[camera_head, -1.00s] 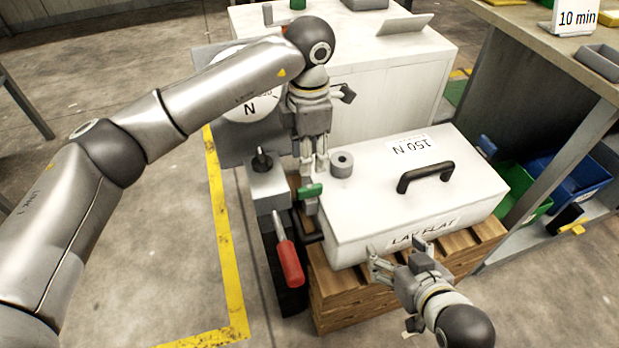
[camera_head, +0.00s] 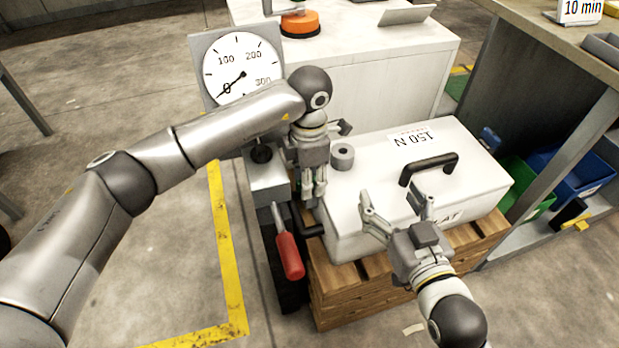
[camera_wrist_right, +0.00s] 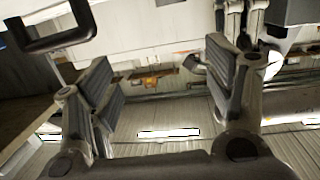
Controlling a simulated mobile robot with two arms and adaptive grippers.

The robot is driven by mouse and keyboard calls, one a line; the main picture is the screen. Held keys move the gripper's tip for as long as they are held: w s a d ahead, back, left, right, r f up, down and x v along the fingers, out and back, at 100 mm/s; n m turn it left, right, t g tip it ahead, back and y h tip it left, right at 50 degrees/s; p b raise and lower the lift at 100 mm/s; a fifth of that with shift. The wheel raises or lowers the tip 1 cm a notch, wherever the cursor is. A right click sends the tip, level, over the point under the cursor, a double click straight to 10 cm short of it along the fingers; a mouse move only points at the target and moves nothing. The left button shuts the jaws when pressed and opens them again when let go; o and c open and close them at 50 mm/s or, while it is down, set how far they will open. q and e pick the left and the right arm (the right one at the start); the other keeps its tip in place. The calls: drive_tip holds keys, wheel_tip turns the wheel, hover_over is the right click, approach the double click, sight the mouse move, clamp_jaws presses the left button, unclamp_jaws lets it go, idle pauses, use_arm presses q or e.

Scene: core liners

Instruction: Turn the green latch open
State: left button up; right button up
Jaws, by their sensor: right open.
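The green latch (camera_head: 297,186) is almost wholly hidden behind my left gripper; only a sliver of green shows, at the left edge of the white case (camera_head: 350,205). My left gripper (camera_head: 312,197) points down at it from above, its fingers close together. I cannot tell whether they touch or hold the latch. My right gripper (camera_head: 395,203) is open and empty, over the front edge of the case, left of and below its black handle (camera_head: 428,168). In the right wrist view the spread fingers (camera_wrist_right: 165,95) have nothing between them, and the handle (camera_wrist_right: 50,35) is at upper left.
The case lies on a wooden pallet (camera_head: 365,290). A red-handled lever (camera_head: 288,255) stands to its left, and a round dial (camera_head: 240,68) behind. A grey ring-shaped weight (camera_head: 342,158) is beside my left gripper. A shelf with blue (camera_head: 570,178) and green bins is at right.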

use_arm(q)
clamp_jaws()
idle(0.3)
drive_tip(key=shift+m, duration=0.4)
drive_tip(key=m+b, duration=0.1)
drive_tip(key=m, duration=0.2)
drive_tip(key=shift+m+b, duration=0.3)
drive_tip(key=shift+m, duration=0.1)
drive_tip(key=m+b, duration=0.1)
drive_tip(key=m, duration=0.4)
drive_tip(key=m+b, duration=0.1)
drive_tip(key=m, duration=0.7)
use_arm(e)
drive_tip(key=s+r+t+y, duration=0.2)
drive_tip(key=r+t, duration=0.3)
drive_tip(key=r, duration=0.2)
drive_tip(key=s+r+t+y, duration=0.1)
drive_tip(key=s+r+t, duration=0.2)
drive_tip(key=r+t, duration=0.2)
wheel_tip(320, 180, up, 3)
drive_tip(key=shift+s+a+r+y, duration=0.2)
drive_tip(key=shift+s+a+y, duration=0.1)
drive_tip(key=shift+a+y, duration=0.1)
use_arm(q)
drive_tip(key=shift+m, duration=0.3)
use_arm(e)
drive_tip(key=shift+s+d+r, duration=0.1)
drive_tip(key=shift+s, duration=0.05)
